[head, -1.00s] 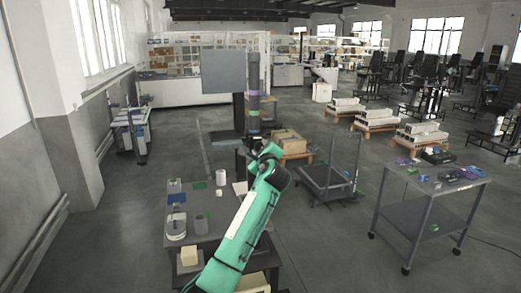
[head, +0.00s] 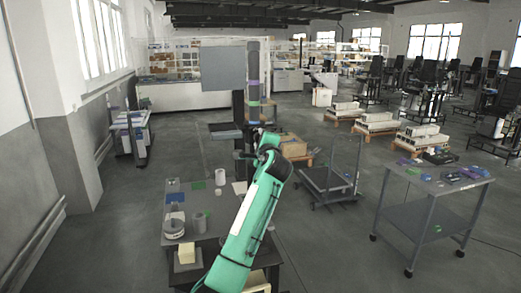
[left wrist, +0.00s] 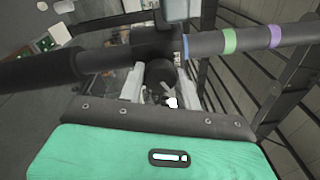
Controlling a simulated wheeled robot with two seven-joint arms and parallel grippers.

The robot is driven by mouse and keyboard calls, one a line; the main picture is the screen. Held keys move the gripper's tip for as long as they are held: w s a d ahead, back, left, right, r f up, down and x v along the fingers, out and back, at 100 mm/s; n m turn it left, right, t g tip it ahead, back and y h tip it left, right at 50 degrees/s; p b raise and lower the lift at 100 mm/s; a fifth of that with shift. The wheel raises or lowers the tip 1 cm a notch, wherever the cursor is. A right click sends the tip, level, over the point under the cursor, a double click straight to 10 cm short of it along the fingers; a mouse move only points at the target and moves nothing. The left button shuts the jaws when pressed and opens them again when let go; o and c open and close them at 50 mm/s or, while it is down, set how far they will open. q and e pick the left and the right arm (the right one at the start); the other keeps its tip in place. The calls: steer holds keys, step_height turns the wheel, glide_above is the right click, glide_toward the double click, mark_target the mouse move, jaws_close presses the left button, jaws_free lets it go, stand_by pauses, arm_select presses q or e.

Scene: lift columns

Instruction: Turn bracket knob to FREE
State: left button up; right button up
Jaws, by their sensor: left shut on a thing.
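The bracket stands on a dark upright post (head: 253,62) with coloured bands, straight ahead in the head view. In the left wrist view the banded post (left wrist: 212,43) runs across the top, with a dark collar on it. A dark round knob (left wrist: 159,74) sticks out from the collar. My left gripper (left wrist: 155,90) is shut on this knob, its pale fingers on either side. In the head view my left gripper (head: 266,140) is at the post, partly hidden by its own wrist. No FREE label is readable. My right gripper is not in view.
A grey panel (head: 223,68) stands left of the post. A table (head: 207,228) with small items is below it, beside my arm. A trolley (head: 333,181) and a grey cart (head: 432,208) stand to the right. The floor between is open.

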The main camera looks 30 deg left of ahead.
arm_select(q)
steer(key=shift+w+n+g+y+b, duration=0.15)
steer(key=shift+n+y+b, duration=0.2)
steer(key=shift+n+b, duration=2.95)
steer(key=shift+s+n+g+y+b, duration=0.15)
steer(key=shift+n+y+b, duration=0.2)
steer(key=shift+n+b, duration=2.95)
steer(key=shift+w+n, duration=0.1)
steer(key=shift+n, duration=0.2)
steer(key=o, duration=1)
steer(key=shift+d, duration=0.1)
